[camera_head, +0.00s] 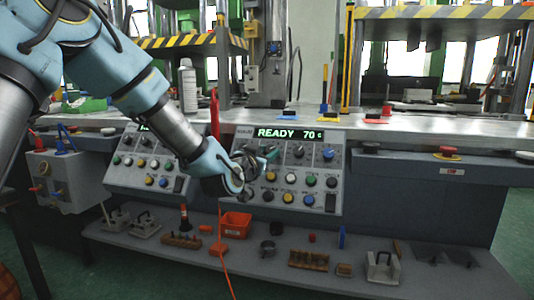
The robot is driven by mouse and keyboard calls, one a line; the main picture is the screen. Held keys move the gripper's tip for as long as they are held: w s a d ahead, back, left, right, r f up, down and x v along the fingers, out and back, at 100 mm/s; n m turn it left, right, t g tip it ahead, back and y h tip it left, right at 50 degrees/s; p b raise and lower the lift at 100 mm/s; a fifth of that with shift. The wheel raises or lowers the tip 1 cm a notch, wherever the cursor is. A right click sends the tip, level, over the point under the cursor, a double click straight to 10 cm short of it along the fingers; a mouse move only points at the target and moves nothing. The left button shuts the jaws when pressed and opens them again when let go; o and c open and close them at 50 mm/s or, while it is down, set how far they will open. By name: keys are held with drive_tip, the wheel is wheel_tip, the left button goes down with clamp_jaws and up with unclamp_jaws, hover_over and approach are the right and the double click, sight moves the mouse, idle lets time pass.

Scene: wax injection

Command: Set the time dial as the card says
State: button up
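The control panel (335,178) on the bench front has a lit display (290,133) reading "READY 70 c". No card with readable settings shows.
Coloured buttons (289,197) fill the lower panel. A second panel (146,170) is at the left, partly behind my arm. The lower shelf holds an orange bin (236,224), a wooden block (308,259) and metal parts. A spray can (187,86) stands on the bench top.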

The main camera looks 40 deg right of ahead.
clamp_jaws()
drive_tip(key=shift+s+n, duration=0.1)
drive_tip(key=shift+n, duration=0.2)
